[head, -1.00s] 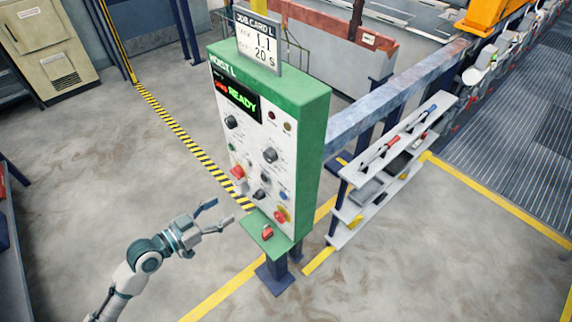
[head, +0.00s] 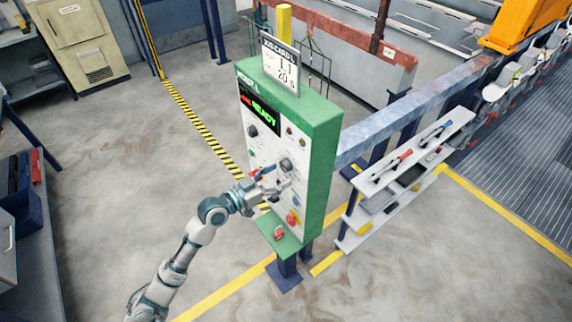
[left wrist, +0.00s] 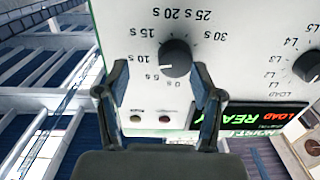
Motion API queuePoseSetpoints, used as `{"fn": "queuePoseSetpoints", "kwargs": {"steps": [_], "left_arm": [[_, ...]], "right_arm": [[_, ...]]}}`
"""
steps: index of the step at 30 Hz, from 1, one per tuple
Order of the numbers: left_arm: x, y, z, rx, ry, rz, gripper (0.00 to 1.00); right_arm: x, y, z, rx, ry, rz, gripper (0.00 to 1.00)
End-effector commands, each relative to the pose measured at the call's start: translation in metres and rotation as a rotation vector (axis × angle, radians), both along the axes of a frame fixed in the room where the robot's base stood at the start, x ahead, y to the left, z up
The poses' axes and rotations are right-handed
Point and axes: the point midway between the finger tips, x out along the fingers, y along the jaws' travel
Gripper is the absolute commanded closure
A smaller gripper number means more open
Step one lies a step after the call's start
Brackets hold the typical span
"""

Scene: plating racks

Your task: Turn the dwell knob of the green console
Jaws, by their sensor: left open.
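The green console (head: 318,125) stands upright with a white front panel and a lit READY display (head: 263,114). Its dwell knob (head: 285,163), black and round, also shows in the left wrist view (left wrist: 175,57), ringed by upside-down labels from 0 s to 30 s. A light line on the knob seems to face the 0 s to 5 s side. My left gripper (head: 279,180) is open in front of the panel; in the wrist view its two fingers (left wrist: 160,78) are spread with the knob between their tips. Contact cannot be told. My right gripper is not in view.
A job card (head: 281,70) on top of the console reads 20 s. A level knob (left wrist: 308,66) and lamps (left wrist: 150,118) are near the dwell knob. A red button (head: 292,219) is lower down. A tool shelf (head: 405,170) stands to the right; open floor lies left.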

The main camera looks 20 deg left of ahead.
Motion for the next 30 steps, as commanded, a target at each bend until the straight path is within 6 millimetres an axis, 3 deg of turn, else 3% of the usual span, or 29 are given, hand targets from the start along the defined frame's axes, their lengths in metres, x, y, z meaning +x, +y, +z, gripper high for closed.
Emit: {"fn": "queuePoseSetpoints", "kwargs": {"steps": [4,10,18,20,25,26,30], "left_arm": [[0.019,-0.005,0.0,-0.007,0.002,0.003,0.33],[0.029,-0.01,-0.003,-0.007,0.002,0.002,0.33],[0.03,-0.023,-0.002,0.004,0.0,0.003,0.33],[0.03,-0.025,-0.001,0.006,0.0,0.003,0.45],[0.03,-0.023,-0.002,0.004,0.001,0.001,0.88],[0.03,-0.022,-0.002,0.003,0.002,-0.001,0.93],[0.029,-0.02,-0.003,0.0,0.001,-0.003,0.93]], "right_arm": [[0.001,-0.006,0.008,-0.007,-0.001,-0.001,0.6],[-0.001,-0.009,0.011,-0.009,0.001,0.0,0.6],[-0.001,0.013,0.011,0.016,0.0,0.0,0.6],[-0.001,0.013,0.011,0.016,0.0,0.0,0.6],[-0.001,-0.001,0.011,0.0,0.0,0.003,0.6],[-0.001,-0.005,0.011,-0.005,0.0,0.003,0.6],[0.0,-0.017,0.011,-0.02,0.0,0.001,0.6]]}}
